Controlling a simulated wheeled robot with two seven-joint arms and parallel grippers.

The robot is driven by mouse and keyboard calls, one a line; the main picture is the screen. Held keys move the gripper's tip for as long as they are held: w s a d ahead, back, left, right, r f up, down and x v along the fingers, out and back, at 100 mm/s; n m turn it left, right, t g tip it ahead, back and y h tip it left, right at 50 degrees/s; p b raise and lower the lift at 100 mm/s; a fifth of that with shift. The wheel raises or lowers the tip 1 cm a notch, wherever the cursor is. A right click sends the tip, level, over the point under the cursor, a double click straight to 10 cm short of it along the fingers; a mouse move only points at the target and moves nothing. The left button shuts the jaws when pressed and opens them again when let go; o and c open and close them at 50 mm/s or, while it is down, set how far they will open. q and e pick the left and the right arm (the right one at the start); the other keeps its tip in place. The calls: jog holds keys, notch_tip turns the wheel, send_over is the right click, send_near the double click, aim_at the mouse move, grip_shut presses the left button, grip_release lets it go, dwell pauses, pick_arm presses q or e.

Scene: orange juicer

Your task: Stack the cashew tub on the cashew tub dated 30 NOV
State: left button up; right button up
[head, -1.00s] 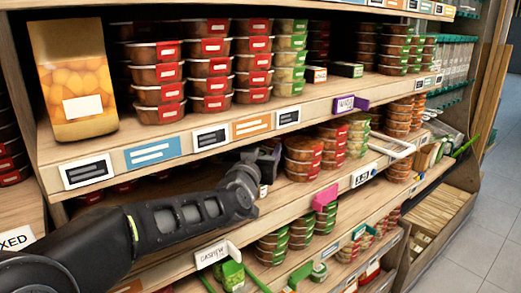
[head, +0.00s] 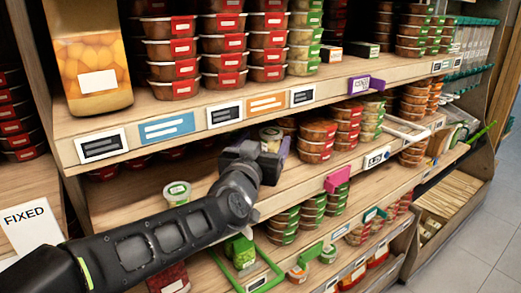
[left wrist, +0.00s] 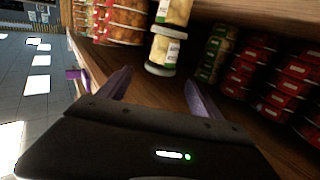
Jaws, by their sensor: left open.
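My left gripper (head: 268,156) is at the middle shelf, open and empty, with its purple fingers (left wrist: 160,92) spread apart in the left wrist view. Beyond the fingers is a pale tub (left wrist: 163,50) with a white label, and a second pale tub (left wrist: 174,12) shows above it in that picture, cut by the frame. In the head view a pale-lidded tub (head: 271,133) shows just behind the gripper. Another small white-and-green-lidded tub (head: 178,192) stands left of it, beside my left forearm. Their dates are too small to read, so I cannot tell which is 30 NOV. My right gripper is not in view.
Red-labelled tub stacks (head: 316,140) stand right of the gripper, behind a pink tag (head: 337,179). The upper shelf edge (head: 205,117) runs above my arm. Green-labelled stacks (head: 283,225) stand on the shelf below. Bare wood lies around the left small tub.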

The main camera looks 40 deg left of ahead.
pick_arm(q)
jog(key=v, duration=0.3)
dwell(0.7)
